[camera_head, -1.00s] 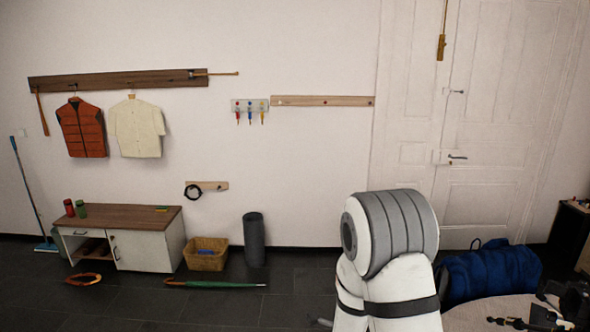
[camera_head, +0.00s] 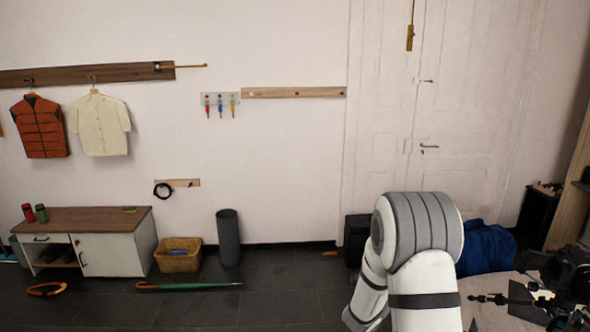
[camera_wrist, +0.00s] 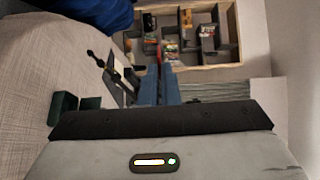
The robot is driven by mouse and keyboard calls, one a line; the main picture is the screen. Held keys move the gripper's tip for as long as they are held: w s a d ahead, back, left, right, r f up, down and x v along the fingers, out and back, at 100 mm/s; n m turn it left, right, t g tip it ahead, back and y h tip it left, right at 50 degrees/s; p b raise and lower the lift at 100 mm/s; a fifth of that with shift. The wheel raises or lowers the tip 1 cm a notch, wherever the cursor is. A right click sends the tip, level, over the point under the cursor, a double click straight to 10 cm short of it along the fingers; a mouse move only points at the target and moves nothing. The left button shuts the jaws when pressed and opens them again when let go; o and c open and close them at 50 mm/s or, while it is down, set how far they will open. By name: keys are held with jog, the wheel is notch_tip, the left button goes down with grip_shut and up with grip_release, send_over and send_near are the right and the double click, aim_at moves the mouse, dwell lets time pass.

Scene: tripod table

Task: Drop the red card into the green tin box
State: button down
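My gripper (camera_wrist: 159,72) shows in the wrist view with its two blue-grey fingers close together. A thin red strip, which looks like the red card (camera_wrist: 158,56) seen edge-on, sticks out between the fingertips. A small dark green box (camera_wrist: 63,107), apparently the green tin box, lies on the pale tabletop to the left of the fingers, partly cut off by my gripper's body. In the head view the wrist end of my arm is a dark cluster at the right edge, where I cannot make out the card or the box.
The pale round table (camera_head: 500,312) is at the lower right in the head view, with dark items on it. A compartmented wooden tray (camera_wrist: 238,52) with small things stands beyond the fingers. A blue bag (camera_head: 487,250) lies behind the table. A low cabinet (camera_head: 110,255) stands far left.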

jog(key=s+d+f+m+g+h+b, duration=0.25)
jog(key=d+f+m+g, duration=0.2)
jog(key=d, duration=0.35)
jog(key=s+d+f+m+g+h+b, duration=0.1)
jog(key=d+f+m+g+h+b, duration=0.2)
jog(key=d+g, duration=0.35)
notch_tip(320, 180, down, 7)
jog(key=y+b, duration=0.1)
jog(key=b, duration=0.6)
jog(key=shift+s+d+r, duration=0.2)
jog(key=shift+s+d, duration=0.05)
jog(key=shift+d, duration=0.2)
jog(key=shift+y, duration=0.25)
jog(key=c, duration=1.6)
grip_release()
jog(key=a, duration=0.7)
jog(key=shift+s+a+p, duration=0.15)
jog(key=shift+a+p, duration=0.15)
jog(key=shift+a, duration=0.1)
